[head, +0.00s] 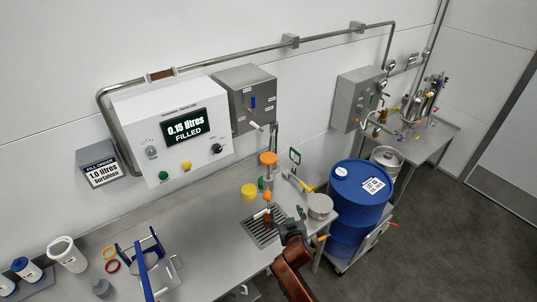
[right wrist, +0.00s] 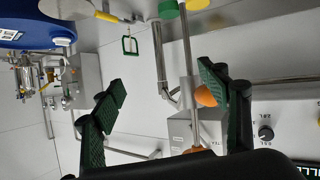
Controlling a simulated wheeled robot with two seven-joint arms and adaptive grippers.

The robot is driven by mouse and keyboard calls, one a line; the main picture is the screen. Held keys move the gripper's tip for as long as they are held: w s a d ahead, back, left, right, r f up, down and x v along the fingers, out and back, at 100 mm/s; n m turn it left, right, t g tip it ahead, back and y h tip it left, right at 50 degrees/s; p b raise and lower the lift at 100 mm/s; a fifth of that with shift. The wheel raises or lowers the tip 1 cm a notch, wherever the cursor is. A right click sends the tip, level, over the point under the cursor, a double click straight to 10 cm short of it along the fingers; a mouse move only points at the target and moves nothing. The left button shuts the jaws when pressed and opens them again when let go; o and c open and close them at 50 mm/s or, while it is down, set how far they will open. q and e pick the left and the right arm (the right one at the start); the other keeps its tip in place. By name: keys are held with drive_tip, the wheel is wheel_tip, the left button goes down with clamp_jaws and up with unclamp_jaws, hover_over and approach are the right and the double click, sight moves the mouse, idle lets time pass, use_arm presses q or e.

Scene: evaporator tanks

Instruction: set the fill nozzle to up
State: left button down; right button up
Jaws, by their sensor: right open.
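The fill nozzle stands over the bench as a thin upright metal rod, with an orange knob (head: 267,196) low on it and an orange disc (head: 268,158) above. My right gripper (head: 291,222) is just right of and in front of the knob. In the right wrist view, which is turned over, the gripper (right wrist: 161,80) is open and empty. The knob (right wrist: 205,97) shows there beside the right-hand finger, partly hidden by it. I cannot tell whether they touch. The rod (right wrist: 187,50) passes between the fingers in the picture. My left gripper is out of view.
A filler control box (head: 172,135) reads 0.15 litres, filled. A drain grate (head: 258,232) lies below the nozzle. A blue drum (head: 357,205) stands right. A blue-handled frame (head: 150,262) is left.

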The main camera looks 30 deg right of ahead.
sight(268, 156)
drive_tip(key=w+r+t, duration=0.1)
drive_tip(key=w+r, duration=0.2)
drive_tip(key=r, duration=0.2)
drive_tip(key=w+a+r+t+h, duration=0.1)
drive_tip(key=w+r+t, duration=0.1)
drive_tip(key=r, duration=0.4)
drive_tip(key=w+r+m+t, duration=0.1)
drive_tip(key=w+r, duration=0.3)
drive_tip(key=r, duration=0.2)
drive_tip(key=shift+w+a+r+t+h, duration=0.1)
drive_tip(key=shift+w+a+t+h, duration=0.1)
drive_tip(key=shift+t+h, duration=0.1)
drive_tip(key=x, duration=0.4)
drive_tip(key=p+x, duration=0.1)
drive_tip(key=x, duration=0.2)
drive_tip(key=shift+w+d+r, duration=0.1)
drive_tip(key=shift+w+r, duration=0.1)
drive_tip(key=shift+w, duration=0.2)
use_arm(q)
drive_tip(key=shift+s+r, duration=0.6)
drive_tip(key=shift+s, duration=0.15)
use_arm(e)
drive_tip(key=shift+c, duration=0.7)
